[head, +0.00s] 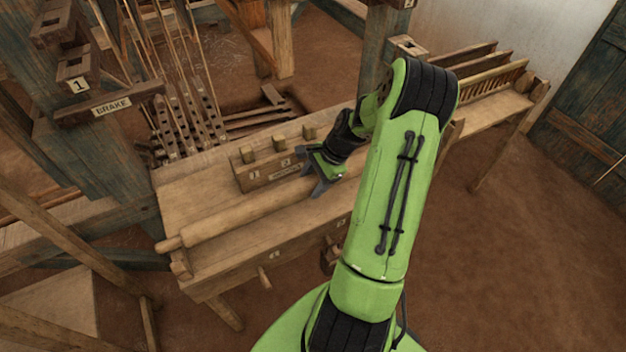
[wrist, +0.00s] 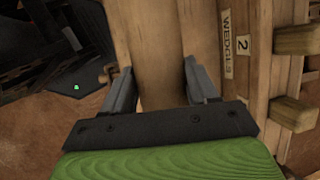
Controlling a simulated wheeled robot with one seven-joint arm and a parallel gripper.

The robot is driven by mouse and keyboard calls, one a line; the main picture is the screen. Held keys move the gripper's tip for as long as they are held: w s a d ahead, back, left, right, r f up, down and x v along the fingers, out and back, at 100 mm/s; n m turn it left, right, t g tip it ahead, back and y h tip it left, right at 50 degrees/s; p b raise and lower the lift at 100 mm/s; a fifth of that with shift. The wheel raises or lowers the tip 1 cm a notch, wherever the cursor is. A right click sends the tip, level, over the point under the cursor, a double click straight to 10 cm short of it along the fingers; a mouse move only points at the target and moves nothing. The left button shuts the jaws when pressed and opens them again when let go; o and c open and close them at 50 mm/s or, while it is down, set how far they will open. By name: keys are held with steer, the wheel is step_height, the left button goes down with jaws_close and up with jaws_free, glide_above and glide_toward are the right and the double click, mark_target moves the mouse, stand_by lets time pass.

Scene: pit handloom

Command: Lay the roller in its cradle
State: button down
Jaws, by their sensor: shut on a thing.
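The roller (head: 245,213) is a long, pale wooden cylinder with a narrower left end. It lies lengthwise along the front part of the wooden bench (head: 190,195), its right part hidden behind my arm. My gripper (head: 320,188) is shut on the roller from above, with one finger on each side. In the wrist view the roller (wrist: 160,60) passes between the two fingers of my gripper (wrist: 162,85). A small wooden bracket (head: 181,264) stands at the bench's left end, just below the roller's tip. I cannot tell whether the roller touches it or whether this is the cradle.
A wooden wedge rack (head: 262,180) with upright pegs stands behind the roller. It shows close beside my gripper in the wrist view (wrist: 235,65). A loom post labelled BRAKE (head: 110,105) rises at left. A slotted rack (head: 490,80) stands at back right.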

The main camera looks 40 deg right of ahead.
steer(key=shift+f+b, duration=1.1)
steer(key=shift+f, duration=1.15)
steer(key=shift+c, duration=1.1)
jaws_free()
steer(key=shift+s, duration=0.1)
steer(key=p+v, duration=0.5)
steer(key=v, duration=1)
steer(key=shift+r, duration=0.35)
